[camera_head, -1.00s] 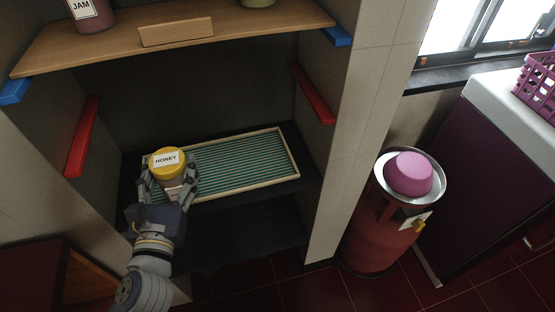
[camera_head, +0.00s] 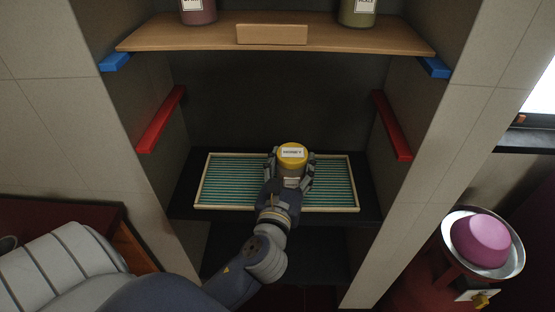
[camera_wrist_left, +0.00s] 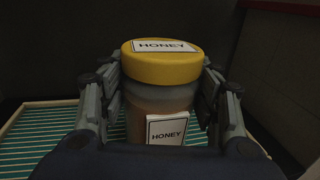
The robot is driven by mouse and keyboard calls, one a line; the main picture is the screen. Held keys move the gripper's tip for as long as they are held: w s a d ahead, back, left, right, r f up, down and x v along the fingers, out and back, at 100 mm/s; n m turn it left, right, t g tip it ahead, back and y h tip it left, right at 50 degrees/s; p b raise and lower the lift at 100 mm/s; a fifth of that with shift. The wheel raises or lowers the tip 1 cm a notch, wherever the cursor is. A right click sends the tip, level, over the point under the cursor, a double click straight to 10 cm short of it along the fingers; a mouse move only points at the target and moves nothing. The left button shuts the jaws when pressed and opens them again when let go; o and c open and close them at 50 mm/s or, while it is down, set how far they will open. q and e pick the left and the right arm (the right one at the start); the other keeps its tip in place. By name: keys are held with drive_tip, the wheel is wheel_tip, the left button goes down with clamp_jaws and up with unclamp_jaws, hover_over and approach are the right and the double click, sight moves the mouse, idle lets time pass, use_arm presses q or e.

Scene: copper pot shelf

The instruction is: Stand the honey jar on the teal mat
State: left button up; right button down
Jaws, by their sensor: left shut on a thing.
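The honey jar (camera_head: 292,155) has a yellow lid with a HONEY label and a brownish body. It is upright in my left gripper (camera_head: 291,177), whose fingers are shut around its sides. In the left wrist view the jar (camera_wrist_left: 160,67) shows close up between both fingers, with a second HONEY label on its front. The teal mat (camera_head: 231,183) is striped, with a pale wooden rim, and lies on the dark lower shelf. The jar is over the middle-right of the mat. Its base is hidden, so I cannot tell whether it touches. My right gripper is not in view.
A wooden shelf (camera_head: 345,38) above holds a purple jar (camera_head: 198,12) and a green jar (camera_head: 357,13). Red rails (camera_head: 392,125) line the side walls. The mat's left part is clear. A pink object in a metal bowl (camera_head: 510,262) stands at the right.

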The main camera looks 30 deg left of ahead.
use_arm(q)
drive_tip(key=w+a, duration=0.1)
drive_tip(key=a, duration=0.2)
drive_tip(key=w+a, duration=0.1)
drive_tip(key=a, duration=0.1)
drive_tip(key=shift+w+a+f, duration=0.1)
drive_tip(key=shift+w+f, duration=0.05)
drive_tip(key=shift+w, duration=0.2)
drive_tip(key=f, duration=0.2)
drive_tip(key=f+b, duration=0.1)
drive_tip(key=f, duration=0.1)
drive_tip(key=shift+w+a, duration=0.2)
drive_tip(key=shift+a, duration=0.2)
drive_tip(key=shift+r, duration=0.15)
drive_tip(key=o, duration=0.9)
drive_tip(key=shift+f, duration=0.25)
drive_tip(key=o, duration=0.4)
drive_tip(key=shift+r, duration=0.1)
